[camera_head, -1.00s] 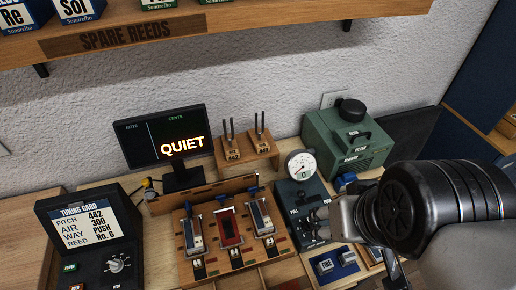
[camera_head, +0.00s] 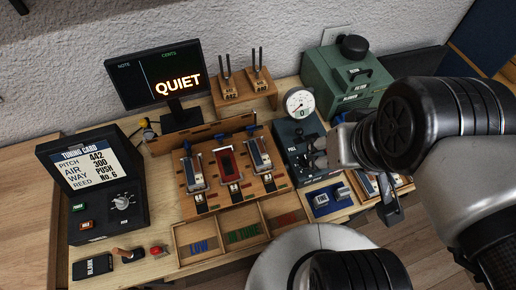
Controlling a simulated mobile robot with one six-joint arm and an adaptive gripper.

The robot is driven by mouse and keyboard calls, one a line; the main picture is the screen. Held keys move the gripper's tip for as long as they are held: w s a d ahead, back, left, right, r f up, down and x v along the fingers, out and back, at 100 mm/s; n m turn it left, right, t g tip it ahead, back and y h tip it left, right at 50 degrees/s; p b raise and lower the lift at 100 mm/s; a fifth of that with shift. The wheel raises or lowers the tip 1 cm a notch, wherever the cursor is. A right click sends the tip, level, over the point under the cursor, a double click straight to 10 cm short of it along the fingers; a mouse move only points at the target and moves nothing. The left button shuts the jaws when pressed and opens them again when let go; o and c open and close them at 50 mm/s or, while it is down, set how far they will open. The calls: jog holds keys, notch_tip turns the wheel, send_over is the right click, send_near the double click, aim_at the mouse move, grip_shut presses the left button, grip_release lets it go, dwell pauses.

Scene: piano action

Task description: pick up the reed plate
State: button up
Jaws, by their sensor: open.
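A wooden rack (camera_head: 208,205) on the bench holds three upright-set plates side by side: a red-framed reed plate (camera_head: 227,163) in the middle, a blue and silver one (camera_head: 193,172) on the left and another (camera_head: 259,154) on the right. I cannot tell which is the task's reed plate. More plates (camera_head: 370,185) lie in a tray on the right, partly hidden by my arm.
The gauge box (camera_head: 290,135) and green blower box (camera_head: 352,78) stand at the back right. A monitor (camera_head: 157,75) reads QUIET. A tuning card console (camera_head: 93,185) is on the left. Sorting trays (camera_head: 197,240) and a blue block tray (camera_head: 328,200) line the front.

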jog(key=shift+o, duration=0.2)
jog(key=shift+o, duration=1.4)
jog(key=shift+w+a+r, duration=0.15)
jog(key=shift+w, duration=0.25)
jog(key=shift+o, duration=0.4)
jog(key=w+a+f+n+g+p, duration=0.1)
jog(key=w+a, duration=0.3)
jog(key=w, duration=0.6)
jog(key=shift+a+f+n+g+p, duration=0.15)
jog(key=shift+f+n+g+p, duration=0.2)
jog(key=shift+g+p, duration=0.35)
jog(key=n+g+b, duration=0.2)
send_over(259, 152)
jog(key=shift+m, duration=0.25)
jog(key=f, duration=2.2)
jog(key=shift+w+d+f, duration=0.2)
jog(key=shift+w+d, duration=0.1)
jog(key=shift+w, duration=0.1)
jog(key=shift+s+a+f+b, duration=0.1)
jog(key=shift+f+b, duration=0.1)
jog(key=shift+f, duration=0.7)
jog(key=shift+s+a+f+b, duration=0.15)
jog(key=shift+f+b, duration=0.1)
jog(key=shift+f, duration=0.6)
jog(key=shift+s+a+f+b, duration=0.1)
jog(key=shift+f+b, duration=0.1)
jog(key=shift+f, duration=0.7)
